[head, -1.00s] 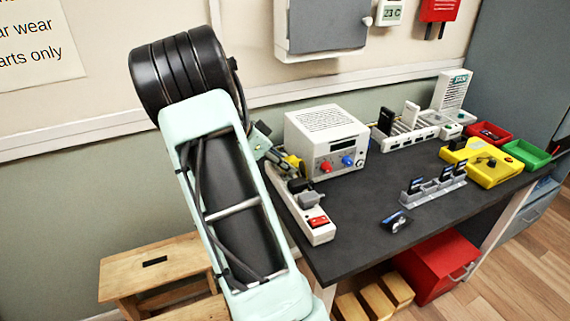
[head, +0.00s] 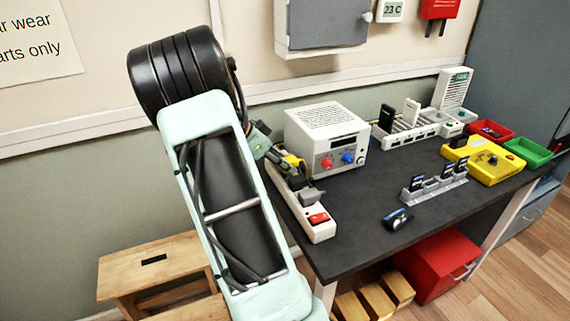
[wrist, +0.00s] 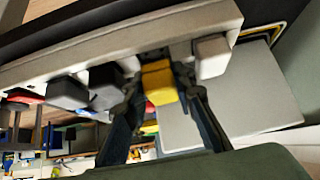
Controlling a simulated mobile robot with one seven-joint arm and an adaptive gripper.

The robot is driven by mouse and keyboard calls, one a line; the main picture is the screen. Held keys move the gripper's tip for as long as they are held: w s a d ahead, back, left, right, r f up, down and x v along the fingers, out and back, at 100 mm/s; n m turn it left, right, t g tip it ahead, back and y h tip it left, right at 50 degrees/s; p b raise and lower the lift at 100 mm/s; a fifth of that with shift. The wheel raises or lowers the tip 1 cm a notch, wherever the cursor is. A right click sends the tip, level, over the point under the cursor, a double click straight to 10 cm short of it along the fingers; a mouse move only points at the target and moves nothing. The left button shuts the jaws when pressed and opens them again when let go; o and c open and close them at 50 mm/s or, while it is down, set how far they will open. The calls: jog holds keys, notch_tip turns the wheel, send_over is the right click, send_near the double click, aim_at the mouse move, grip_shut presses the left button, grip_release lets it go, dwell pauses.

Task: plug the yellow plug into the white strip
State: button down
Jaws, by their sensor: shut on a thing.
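The white strip (head: 318,232) lies along the left edge of the dark table, with a red switch at its near end. It runs across the top of the wrist view (wrist: 90,55). My gripper (wrist: 160,80) is shut on the yellow plug (wrist: 158,92), with one finger on each side of it. The plug is at the strip's face, between a dark plug and a white one; I cannot tell whether its pins are in a socket. In the head view the yellow plug (head: 293,161) is partly hidden by my gripper at the strip's far part.
A dark grey plug (head: 311,196) sits on the strip near the switch. A white power supply box (head: 327,140) stands close to the right of my gripper. A grey rack (head: 432,188) and a small dark device (head: 397,219) are farther right. The table's front middle is clear.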

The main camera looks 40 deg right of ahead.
jog(key=shift+s+a+f+b, duration=0.1)
jog(key=shift+f+b, duration=0.5)
jog(key=shift+f, duration=0.05)
jog(key=c, duration=1.5)
grip_release()
jog(key=shift+f, duration=0.15)
jog(key=shift+c, duration=0.2)
jog(key=shift+a, duration=0.1)
